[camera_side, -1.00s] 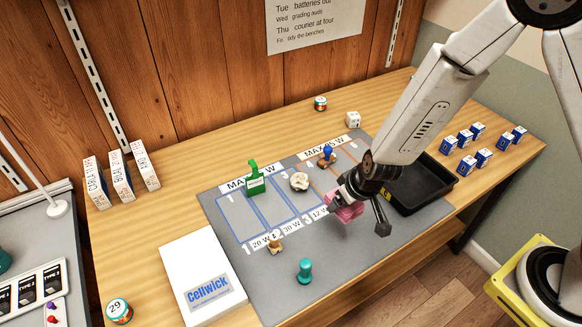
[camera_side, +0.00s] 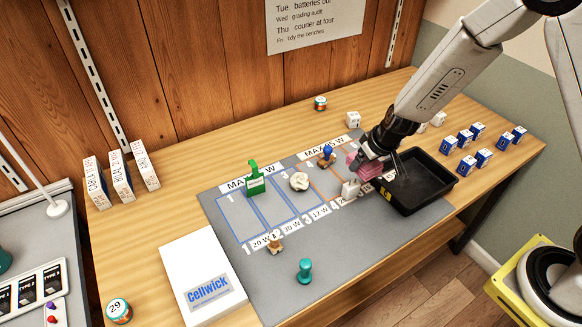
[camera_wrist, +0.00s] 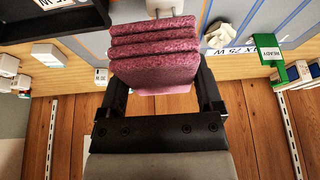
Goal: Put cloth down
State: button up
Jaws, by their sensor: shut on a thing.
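The cloth is a folded pink-maroon pad (camera_wrist: 153,55), held between the two fingers of my gripper (camera_wrist: 160,92) in the wrist view. In the side view the cloth (camera_side: 358,158) shows small and pink beside my gripper (camera_side: 372,165), above the grey mat (camera_side: 300,285) near the left edge of the black tray. The gripper is shut on the cloth. The cloth seems raised off the mat, though its exact height is hard to tell. A small white plug-like item (camera_side: 350,190) stands just below it.
The black tray (camera_side: 450,184) looks empty. On the mat stand a green holder (camera_side: 256,182), a crumpled cream item (camera_side: 299,181), a blue-topped stamp (camera_side: 327,155) and a teal peg (camera_side: 305,270). Several blue-white boxes (camera_side: 465,138) stand at right. The mat's front is mostly clear.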

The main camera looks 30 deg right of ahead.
jog(key=w+d+r, duration=0.1)
jog(key=w+d, duration=0.1)
jog(key=d, duration=0.8)
jog(key=shift+r, duration=0.25)
send_near(352, 149)
jog(key=shift+w+a+f, duration=0.15)
jog(key=shift+w+f, duration=0.25)
jog(key=shift+f, duration=0.2)
jog(key=shift+w+f, duration=0.6)
jog(key=shift+f, duration=0.1)
jog(key=shift+w+f, duration=0.2)
jog(key=shift+f, duration=1.5)
